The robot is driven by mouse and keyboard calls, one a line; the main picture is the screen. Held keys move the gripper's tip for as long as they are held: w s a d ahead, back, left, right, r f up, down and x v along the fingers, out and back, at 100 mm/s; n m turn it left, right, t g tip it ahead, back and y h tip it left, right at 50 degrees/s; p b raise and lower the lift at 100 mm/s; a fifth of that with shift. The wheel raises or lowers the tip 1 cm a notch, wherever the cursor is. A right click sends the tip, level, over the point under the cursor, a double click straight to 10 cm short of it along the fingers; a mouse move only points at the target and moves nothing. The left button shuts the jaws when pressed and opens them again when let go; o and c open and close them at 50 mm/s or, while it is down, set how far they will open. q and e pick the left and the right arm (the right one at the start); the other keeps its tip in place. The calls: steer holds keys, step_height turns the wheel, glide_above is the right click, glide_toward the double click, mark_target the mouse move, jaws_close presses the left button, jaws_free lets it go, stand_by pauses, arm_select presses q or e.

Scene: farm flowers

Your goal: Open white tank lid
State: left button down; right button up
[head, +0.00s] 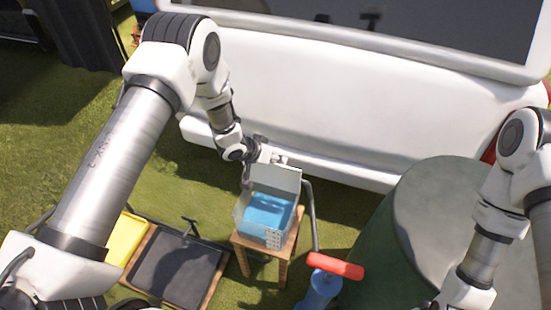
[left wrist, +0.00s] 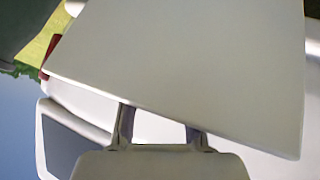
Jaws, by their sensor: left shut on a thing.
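The white tank (head: 243,222) is a clear-walled box with blue water (head: 269,212) in it. It stands on a small wooden stool (head: 284,252). Its white lid (head: 283,178) stands raised, roughly upright, at the tank's back edge. My left gripper (head: 276,161) is at the lid's top edge and is shut on it. In the left wrist view the lid (left wrist: 190,60) is a large pale panel filling the middle. The left gripper (left wrist: 160,130) shows at its lower edge. The fingertips' exact contact is hidden. My right arm is at the lower right; its gripper does not show.
A white vehicle (head: 330,100) stands close behind the tank. A green drum (head: 430,215) is on the right, and a blue pump with a red handle (head: 335,265) stands in front of it. A dark cart bed (head: 175,268) and a yellow tray (head: 127,238) lie left on grass.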

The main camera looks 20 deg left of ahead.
arm_select(q)
steer(key=c, duration=1.2)
jaws_free()
steer(key=shift+f, duration=0.1)
steer(key=o, duration=0.3)
steer(key=shift+w+a, duration=0.1)
steer(key=shift+w, duration=0.05)
steer(key=v, duration=1.1)
steer(key=shift+a+r, duration=0.25)
steer(key=shift+f, duration=0.1)
